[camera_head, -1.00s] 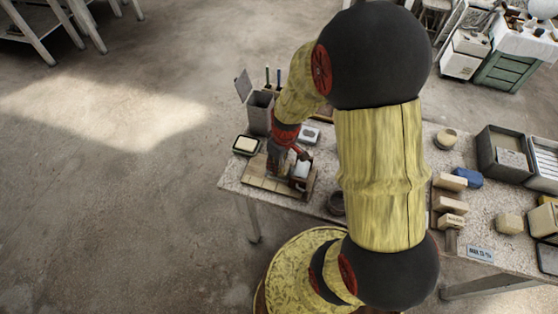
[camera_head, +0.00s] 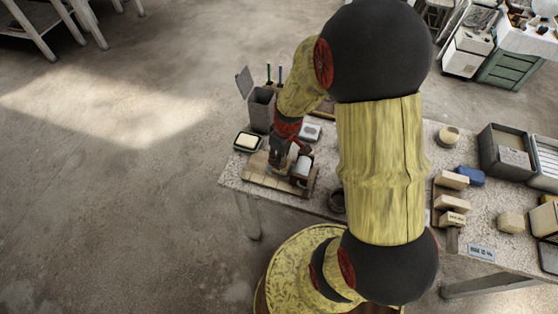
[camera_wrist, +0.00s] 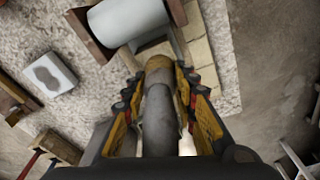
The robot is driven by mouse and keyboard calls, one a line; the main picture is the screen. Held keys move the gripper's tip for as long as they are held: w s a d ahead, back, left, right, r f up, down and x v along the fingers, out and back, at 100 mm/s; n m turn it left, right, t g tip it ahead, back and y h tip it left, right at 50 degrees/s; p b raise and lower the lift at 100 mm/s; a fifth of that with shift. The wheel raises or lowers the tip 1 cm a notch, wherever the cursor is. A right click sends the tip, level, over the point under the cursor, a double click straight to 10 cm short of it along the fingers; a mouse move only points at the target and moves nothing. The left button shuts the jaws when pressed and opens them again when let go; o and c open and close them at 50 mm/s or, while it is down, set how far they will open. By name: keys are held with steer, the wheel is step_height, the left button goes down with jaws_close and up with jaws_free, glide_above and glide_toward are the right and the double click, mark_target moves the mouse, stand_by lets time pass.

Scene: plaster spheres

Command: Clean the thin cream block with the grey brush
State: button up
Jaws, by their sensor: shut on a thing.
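My gripper (camera_head: 279,166) reaches down over a low wooden board (camera_head: 296,188) at the left end of the table. In the wrist view my gripper (camera_wrist: 160,78) is shut on a grey-brown rounded shaft, which looks like the brush handle (camera_wrist: 157,112). The bristles are hidden. A pale thing (camera_wrist: 187,143) shows beside the shaft, too covered to identify. Several cream blocks show in the head view: one in a dark dish (camera_head: 247,140) at the left, others on the right, including a thin one (camera_head: 452,180). I cannot tell which is the task's block.
A pale grey cylinder (camera_wrist: 128,16) lies in a wooden cradle on the board, close to my gripper. Grey trays (camera_head: 503,152) stand at the right. My arm hides the table's middle.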

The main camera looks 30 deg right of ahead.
steer(key=shift+w+d, duration=0.75)
steer(key=shift+d, duration=0.2)
steer(key=shift+s+a+r, duration=0.1)
steer(key=shift+s+a, duration=0.6)
steer(key=shift+a, duration=0.2)
steer(key=shift+s+a, duration=0.8)
steer(key=shift+a, duration=0.2)
steer(key=shift+w+d+b, duration=0.15)
steer(key=shift+w+d, duration=0.6)
steer(key=shift+d, duration=0.2)
steer(key=shift+w+d+b, duration=0.15)
steer(key=shift+w+d, duration=0.6)
steer(key=shift+d, duration=0.2)
steer(key=shift+s+a+r+p, duration=0.65)
steer(key=shift+s+a+p, duration=0.1)
steer(key=shift+a, duration=0.2)
